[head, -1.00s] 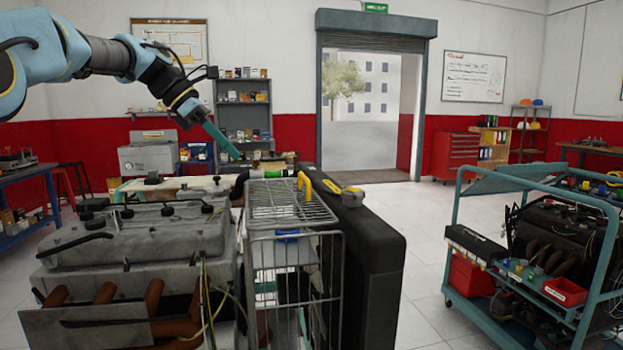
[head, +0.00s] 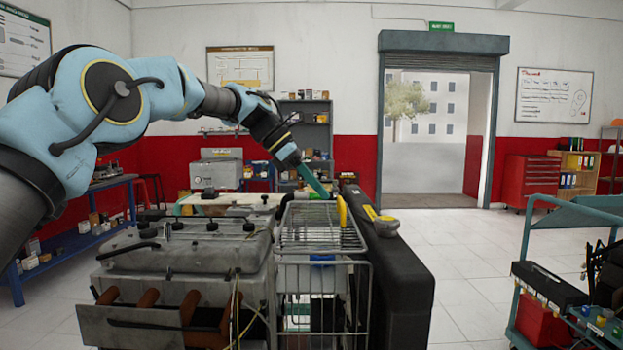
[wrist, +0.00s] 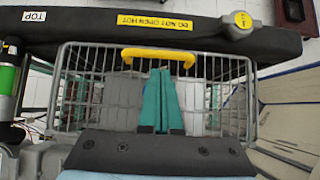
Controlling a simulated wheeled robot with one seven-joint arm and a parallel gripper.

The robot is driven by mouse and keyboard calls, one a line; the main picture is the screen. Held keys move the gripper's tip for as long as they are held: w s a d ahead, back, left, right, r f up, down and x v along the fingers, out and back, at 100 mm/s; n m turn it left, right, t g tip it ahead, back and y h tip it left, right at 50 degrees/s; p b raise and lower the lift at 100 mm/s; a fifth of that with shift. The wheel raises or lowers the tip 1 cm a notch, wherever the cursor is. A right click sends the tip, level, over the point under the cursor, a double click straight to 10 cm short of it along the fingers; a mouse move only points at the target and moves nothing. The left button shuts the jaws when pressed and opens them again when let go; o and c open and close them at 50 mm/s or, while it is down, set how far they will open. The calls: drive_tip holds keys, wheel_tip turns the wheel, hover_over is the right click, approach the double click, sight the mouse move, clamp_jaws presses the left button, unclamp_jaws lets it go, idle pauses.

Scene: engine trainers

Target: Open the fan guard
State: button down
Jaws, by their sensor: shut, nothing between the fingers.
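The fan guard is a grey wire cage (head: 322,277) between the engine block (head: 190,262) and the black radiator (head: 402,270). Its top wire panel lies flat, with a yellow handle (head: 342,211) on the radiator side. The handle also shows in the wrist view (wrist: 158,56) as a wide yellow bar at the panel's edge. My gripper (wrist: 160,72) has teal fingers that are together and empty. In the wrist view the fingertips appear just short of the handle's middle, over the wire panel. I cannot tell whether they touch it. In the head view my gripper (head: 322,190) is above the guard's far end.
Right of the engine stands a teal trolley (head: 570,270). White tiled floor is free between them. A blue workbench (head: 75,235) is at left.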

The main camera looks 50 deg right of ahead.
sight(329, 220)
drive_tip(key=shift+x, duration=2.15)
drive_tip(key=shift+w+r, duration=0.1)
drive_tip(key=shift+r, duration=0.05)
drive_tip(key=shift+a+r+g, duration=0.1)
drive_tip(key=shift+r+g, duration=0.15)
drive_tip(key=shift+g, duration=0.05)
drive_tip(key=shift+w+r+h, duration=0.1)
drive_tip(key=shift+r+h, duration=0.05)
drive_tip(key=shift+h, duration=0.25)
drive_tip(key=shift+w+a+r+g+h, duration=0.15)
drive_tip(key=shift+w+r+g+h, duration=0.05)
drive_tip(key=shift+r+g, duration=0.15)
drive_tip(key=shift+w+a+r+g+h, duration=0.15)
drive_tip(key=shift+w+r+g+h, duration=0.05)
drive_tip(key=shift+r+g, duration=0.2)
drive_tip(key=w+a+r+g+h, duration=0.2)
drive_tip(key=r+g, duration=0.1)
drive_tip(key=shift+w+g+h, duration=0.25)
drive_tip(key=shift+w+h, duration=0.05)
drive_tip(key=w+a+r+g+h+b, duration=0.2)
drive_tip(key=w+a+g+h+b, duration=0.2)
drive_tip(key=w+g, duration=0.3)
drive_tip(key=shift+a+r+h, duration=0.2)
drive_tip(key=shift+a+h, duration=0.35)
drive_tip(key=shift+h, duration=0.15)
